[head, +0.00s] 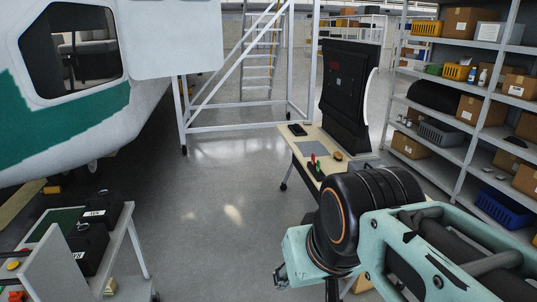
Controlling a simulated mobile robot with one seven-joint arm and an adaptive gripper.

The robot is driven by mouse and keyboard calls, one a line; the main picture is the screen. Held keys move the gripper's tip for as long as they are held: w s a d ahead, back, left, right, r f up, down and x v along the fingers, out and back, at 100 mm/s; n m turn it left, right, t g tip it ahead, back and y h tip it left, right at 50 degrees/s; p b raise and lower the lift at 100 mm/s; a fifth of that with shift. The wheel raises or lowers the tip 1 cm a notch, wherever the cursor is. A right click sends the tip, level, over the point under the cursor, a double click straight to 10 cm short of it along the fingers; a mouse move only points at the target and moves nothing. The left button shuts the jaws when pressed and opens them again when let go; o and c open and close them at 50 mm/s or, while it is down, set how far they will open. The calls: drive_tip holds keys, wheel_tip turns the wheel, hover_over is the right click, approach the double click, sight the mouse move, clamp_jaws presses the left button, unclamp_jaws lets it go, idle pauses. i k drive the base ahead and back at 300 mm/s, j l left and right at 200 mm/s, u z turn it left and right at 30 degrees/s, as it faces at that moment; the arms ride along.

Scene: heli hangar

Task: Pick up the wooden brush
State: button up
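I cannot make out a wooden brush for certain in the head view. A small orange-brown object (338,156) lies on the table (303,150) in the middle right, but it is too small to identify. My arm fills the lower right and hides part of that table's near end. My gripper (280,276) shows only as a small dark piece at the lower centre, below the pale green wrist. Its fingers are mostly hidden, so I cannot tell whether it is open or holds anything.
The table also bears red and green handled items (314,161), a grey mat (312,149) and a black panel (348,95). A cart (135,250) with black cases stands lower left. A helicopter (130,60) is upper left, shelves (455,155) right. The central floor is clear.

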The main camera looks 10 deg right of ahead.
sight(338, 157)
drive_tip(key=i+l+u, duration=0.15)
drive_tip(key=i, duration=1.55)
drive_tip(key=i+j+z, duration=0.1)
drive_tip(key=i, duration=1.05)
drive_tip(key=i+z, duration=0.4)
drive_tip(key=i+j+z, duration=0.2)
drive_tip(key=i+z, duration=0.2)
drive_tip(key=i+j+z, duration=0.1)
drive_tip(key=i+z, duration=0.25)
drive_tip(key=z, duration=0.15)
drive_tip(key=i+j+z, duration=0.25)
drive_tip(key=z, duration=0.2)
drive_tip(key=i+j+z, duration=0.15)
drive_tip(key=i+z, duration=0.2)
drive_tip(key=i+j+z, duration=0.35)
drive_tip(key=i+z, duration=0.1)
